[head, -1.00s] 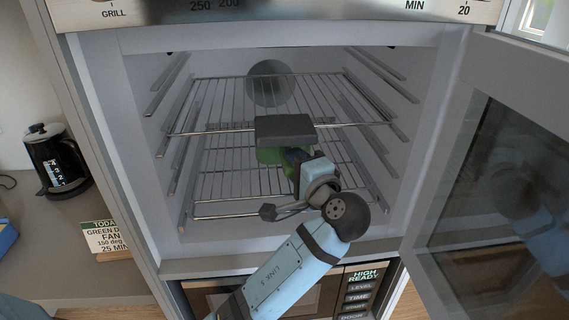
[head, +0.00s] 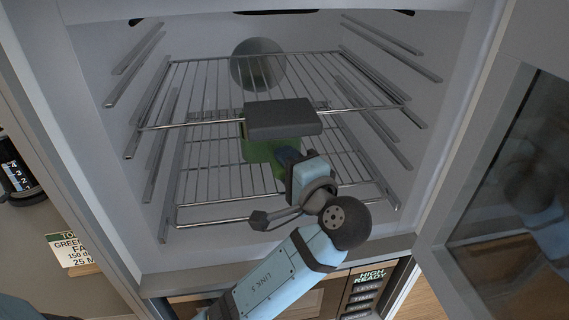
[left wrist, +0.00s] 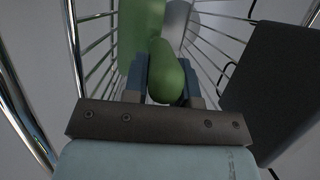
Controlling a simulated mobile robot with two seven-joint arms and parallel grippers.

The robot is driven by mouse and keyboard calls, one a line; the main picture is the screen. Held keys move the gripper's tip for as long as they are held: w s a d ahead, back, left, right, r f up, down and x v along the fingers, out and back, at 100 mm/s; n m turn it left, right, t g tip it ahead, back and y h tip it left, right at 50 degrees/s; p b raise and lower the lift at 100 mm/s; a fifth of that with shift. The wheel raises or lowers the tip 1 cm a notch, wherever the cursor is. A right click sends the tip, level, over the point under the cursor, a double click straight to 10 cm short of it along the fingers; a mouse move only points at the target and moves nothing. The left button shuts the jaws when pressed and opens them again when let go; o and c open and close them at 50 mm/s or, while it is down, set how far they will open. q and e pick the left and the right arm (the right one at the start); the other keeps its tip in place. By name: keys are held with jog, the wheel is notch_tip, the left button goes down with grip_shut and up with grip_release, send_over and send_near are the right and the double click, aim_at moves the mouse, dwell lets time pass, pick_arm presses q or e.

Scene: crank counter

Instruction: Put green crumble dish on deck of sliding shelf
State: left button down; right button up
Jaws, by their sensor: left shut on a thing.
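The green crumble dish (head: 258,150) is inside the open oven, partly hidden by a dark grey block and my gripper. My left gripper (head: 290,160) is shut on its rounded green handle, which shows between the fingers in the left wrist view (left wrist: 166,72). The dish body (left wrist: 140,30) lies beyond the handle. Two wire shelves show: an upper one (head: 190,85) and a lower one (head: 200,180). The dish appears in the gap below the upper shelf's front rail; I cannot tell whether it touches the lower shelf. My right gripper is out of view.
The dark grey block (head: 283,118) sits just above my gripper; it also shows in the left wrist view (left wrist: 275,90). The oven door (head: 490,190) stands open at right. Side runners (head: 135,65) line the walls. A recipe card (head: 70,250) and black jug (head: 20,180) stand left.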

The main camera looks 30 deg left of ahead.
pick_arm(q)
jog(key=shift+f, duration=0.15)
jog(key=shift+s+d, duration=0.1)
jog(key=shift+s, duration=0.05)
jog(key=c, duration=0.9)
grip_release()
jog(key=shift+f, duration=0.15)
